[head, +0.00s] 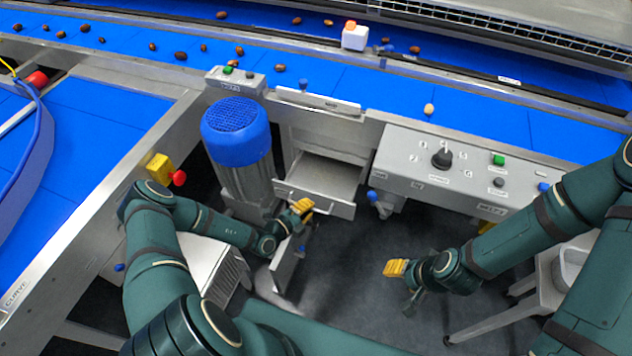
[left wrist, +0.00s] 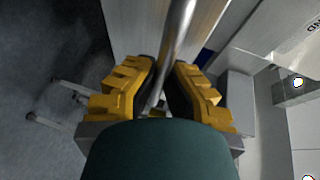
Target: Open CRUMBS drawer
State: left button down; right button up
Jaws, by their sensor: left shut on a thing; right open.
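A grey metal drawer (head: 328,176) under the conveyor, beside the blue-topped motor, stands pulled out with its flat inside showing. Its label is too small to read, so I cannot tell if it says CRUMBS. My left gripper (head: 302,208) is at the drawer's front edge, partly covering it. In the left wrist view its yellow fingers (left wrist: 160,95) are shut on a round metal bar handle (left wrist: 178,35). My right gripper (head: 396,268) is open and empty over the dark floor, right of the drawer and apart from it.
A blue-capped motor (head: 236,133) stands left of the drawer. A control panel (head: 450,165) with a knob and buttons is at right. A red stop button (head: 179,178) is on the left frame. Dates lie on the blue belt (head: 330,75). Dark floor (head: 350,270) is clear between the arms.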

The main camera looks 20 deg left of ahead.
pick_arm(q)
jog(key=s+p, duration=0.1)
jog(key=s, duration=0.7)
jog(key=shift+s+p, duration=0.3)
jog(key=shift+p, duration=0.05)
jog(key=shift+f, duration=0.1)
jog(key=c, duration=1)
grip_release()
jog(key=shift+a, duration=0.1)
jog(key=v, duration=1.2)
